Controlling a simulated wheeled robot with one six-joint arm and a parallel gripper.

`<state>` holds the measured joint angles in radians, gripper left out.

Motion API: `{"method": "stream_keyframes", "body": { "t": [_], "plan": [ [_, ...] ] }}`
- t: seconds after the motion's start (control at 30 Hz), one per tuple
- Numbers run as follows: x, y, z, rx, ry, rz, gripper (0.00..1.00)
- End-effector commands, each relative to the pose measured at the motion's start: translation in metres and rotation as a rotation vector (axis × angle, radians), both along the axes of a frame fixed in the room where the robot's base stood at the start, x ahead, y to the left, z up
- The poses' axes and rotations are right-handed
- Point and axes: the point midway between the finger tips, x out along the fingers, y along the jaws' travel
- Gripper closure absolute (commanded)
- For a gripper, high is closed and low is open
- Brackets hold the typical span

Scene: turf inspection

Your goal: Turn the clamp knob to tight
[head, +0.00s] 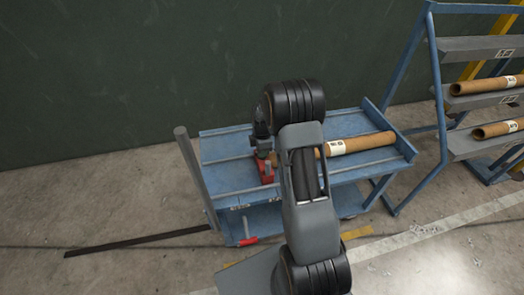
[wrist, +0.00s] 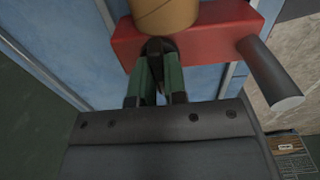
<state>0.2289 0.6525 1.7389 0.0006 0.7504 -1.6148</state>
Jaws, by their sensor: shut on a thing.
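The red clamp (head: 266,172) sits on the blue cart at the left end of a brown tube (head: 362,143). In the wrist view the clamp's red body (wrist: 205,40) fills the upper middle, with the tube's end (wrist: 163,14) above it. My gripper (wrist: 160,48) has green fingers with dark tips, closed together against the red body. They are shut on the dark clamp knob (wrist: 172,46), which is mostly hidden behind the fingertips. How far the knob is turned cannot be told. In the head view my arm partly covers the cart, and the gripper (head: 262,143) is small beside the clamp.
The blue cart (head: 225,150) has raised rims and an upright grey post (head: 190,160) at its left. A grey cylinder (wrist: 270,75) sticks out right of my fingers. A blue rack (head: 437,90) with several tubes stands right. A dark green wall is behind.

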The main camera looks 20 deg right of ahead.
Motion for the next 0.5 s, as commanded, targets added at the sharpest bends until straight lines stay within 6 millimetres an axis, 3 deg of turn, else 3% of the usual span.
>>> {"method": "stream_keyframes", "body": {
  "t": [0.03, 0.07, 0.3, 0.5],
  "plan": [
    [0.0006, 0.0, 0.0007, -0.001, -0.002, 0.003, 1.0],
    [0.0006, 0.0, 0.0007, -0.001, -0.002, 0.003, 0.84],
    [0.0003, -0.0001, 0.0004, -0.001, -0.001, 0.002, 0.62],
    [0.0001, -0.0001, 0.0002, 0.0, -0.001, 0.001, 0.62]
  ]
}}
